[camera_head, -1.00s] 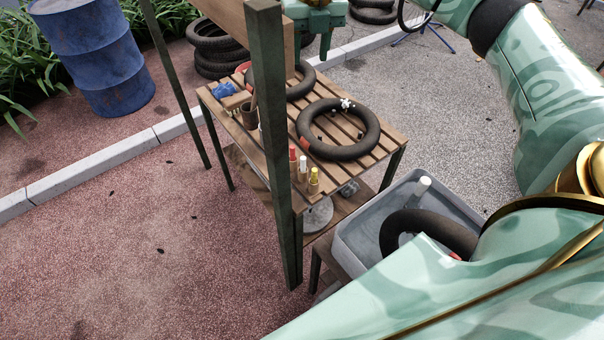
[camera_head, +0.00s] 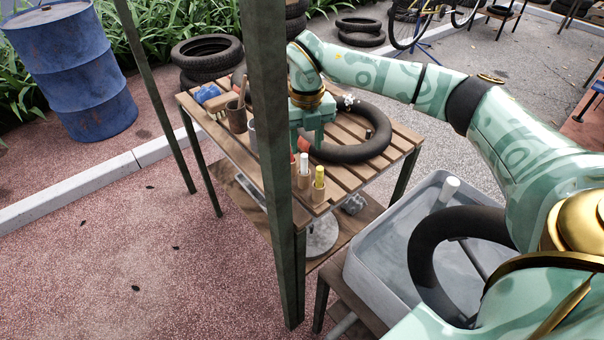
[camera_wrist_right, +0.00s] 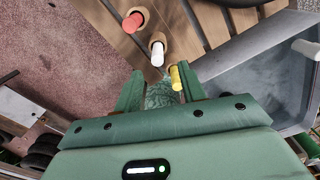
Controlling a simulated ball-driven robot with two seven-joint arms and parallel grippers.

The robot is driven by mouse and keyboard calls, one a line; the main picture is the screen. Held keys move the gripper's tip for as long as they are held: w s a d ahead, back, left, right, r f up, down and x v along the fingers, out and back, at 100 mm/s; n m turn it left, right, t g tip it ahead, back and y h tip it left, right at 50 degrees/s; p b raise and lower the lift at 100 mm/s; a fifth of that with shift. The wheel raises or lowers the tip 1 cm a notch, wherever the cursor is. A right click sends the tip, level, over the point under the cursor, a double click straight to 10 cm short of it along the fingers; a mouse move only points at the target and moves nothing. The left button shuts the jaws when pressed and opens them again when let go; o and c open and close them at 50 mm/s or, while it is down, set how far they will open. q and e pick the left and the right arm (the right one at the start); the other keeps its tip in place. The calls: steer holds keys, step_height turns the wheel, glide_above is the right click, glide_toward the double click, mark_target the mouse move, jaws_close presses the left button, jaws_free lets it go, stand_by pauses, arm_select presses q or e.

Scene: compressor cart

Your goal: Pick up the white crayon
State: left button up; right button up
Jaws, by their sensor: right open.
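The white crayon (camera_head: 303,164) stands upright in a small wooden holder near the table's front corner. It stands between a red crayon (camera_wrist_right: 133,21) and a yellow crayon (camera_head: 319,177). My right gripper (camera_head: 309,143) is open and empty just behind and above the crayons. In the wrist view the white crayon (camera_wrist_right: 157,50) lies just beyond the open fingertips (camera_wrist_right: 160,84), roughly in line with the gap. The yellow crayon (camera_wrist_right: 175,76) is close by the right finger. In the head view the post mostly hides the red crayon. My left gripper is not in view.
A green post (camera_head: 268,120) rises in front of the slatted table (camera_head: 345,172). A black tire (camera_head: 350,152) lies behind the crayons. A brown cup (camera_head: 236,117) stands at the left. A grey water tub (camera_head: 375,262) with a tire is at the right.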

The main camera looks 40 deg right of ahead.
mark_target(305, 156)
steer(key=f+b, duration=0.1)
steer(key=f, duration=0.2)
steer(key=f+b, duration=0.2)
steer(key=f, duration=0.2)
steer(key=shift+w+a+f, duration=0.1)
steer(key=shift+w+f, duration=0.05)
steer(key=shift+w, duration=0.05)
steer(key=shift+c, duration=1)
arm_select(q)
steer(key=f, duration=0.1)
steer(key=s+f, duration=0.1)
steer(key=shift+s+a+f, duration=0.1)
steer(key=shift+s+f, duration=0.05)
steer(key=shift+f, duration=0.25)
arm_select(e)
jaws_close()
